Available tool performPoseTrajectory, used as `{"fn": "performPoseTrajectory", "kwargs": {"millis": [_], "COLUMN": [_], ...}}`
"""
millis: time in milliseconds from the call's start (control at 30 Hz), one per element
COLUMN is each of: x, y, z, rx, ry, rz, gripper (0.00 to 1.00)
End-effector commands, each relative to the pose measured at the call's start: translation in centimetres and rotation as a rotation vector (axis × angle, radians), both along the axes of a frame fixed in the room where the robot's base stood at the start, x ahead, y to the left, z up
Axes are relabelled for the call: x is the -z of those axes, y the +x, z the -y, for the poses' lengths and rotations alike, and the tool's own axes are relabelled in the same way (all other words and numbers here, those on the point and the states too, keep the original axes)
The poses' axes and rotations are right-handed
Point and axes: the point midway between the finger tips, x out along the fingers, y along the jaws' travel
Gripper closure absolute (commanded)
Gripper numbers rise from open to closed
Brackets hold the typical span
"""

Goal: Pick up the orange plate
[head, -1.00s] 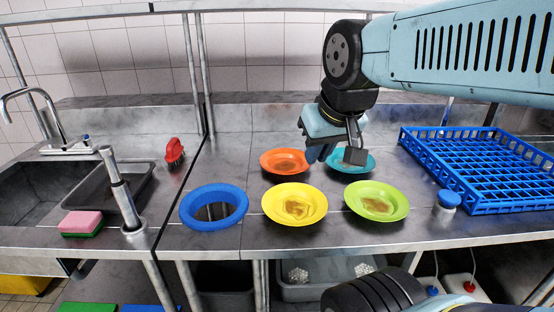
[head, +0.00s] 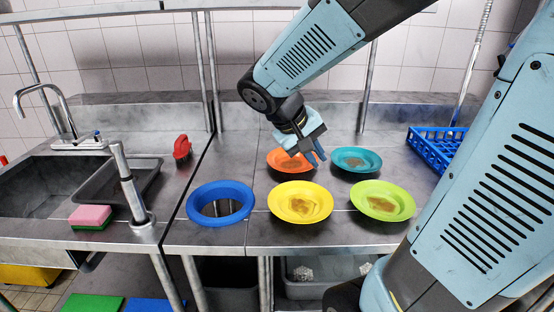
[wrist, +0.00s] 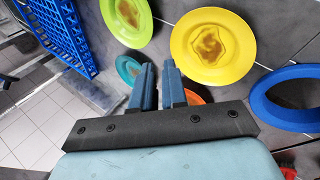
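The orange plate (head: 279,161) lies on the steel counter at the back, with a brownish smear in it. My gripper (head: 316,158) is just above its right side and hides part of it in the head view. In the wrist view only an orange sliver (wrist: 194,97) shows beside the right finger; the rest is hidden behind my gripper. The two blue fingers (wrist: 158,66) stand apart with a narrow gap and nothing between them. I cannot tell from these views whether they touch the plate.
Close by are a teal plate (head: 370,161), a yellow plate (head: 277,209) and a lime plate (head: 407,207), each with residue. A blue ring (head: 192,211) lies front left. A blue rack (head: 430,148) stands at right. A sink (head: 35,185) and pink sponge (head: 90,215) are at left.

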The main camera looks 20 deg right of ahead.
Motion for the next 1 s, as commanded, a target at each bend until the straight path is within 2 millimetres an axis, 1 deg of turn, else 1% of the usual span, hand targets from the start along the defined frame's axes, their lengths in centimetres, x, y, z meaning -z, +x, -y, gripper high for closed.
{"fn": "performPoseTrajectory", "kwargs": {"millis": [33,267,467,667,800,900,1000], "x": [0.6,2.6,4.9,7.8,10.2,11.7,12.7], "y": [1.0,5.6,10.1,14.5,17.3,18.7,19.8], "z": [-0.1,-0.7,-2.5,-5.4,-7.9,-9.6,-11.0], "rx": [-0.008,-0.059,-0.138,-0.238,-0.308,-0.352,-0.383], "ry": [-0.047,-0.259,-0.410,-0.515,-0.552,-0.562,-0.563], "rz": [-0.023,-0.048,-0.015,0.061,0.136,0.188,0.231], "gripper": [0.87,0.87,0.87,0.87,0.87,0.87,0.87]}}
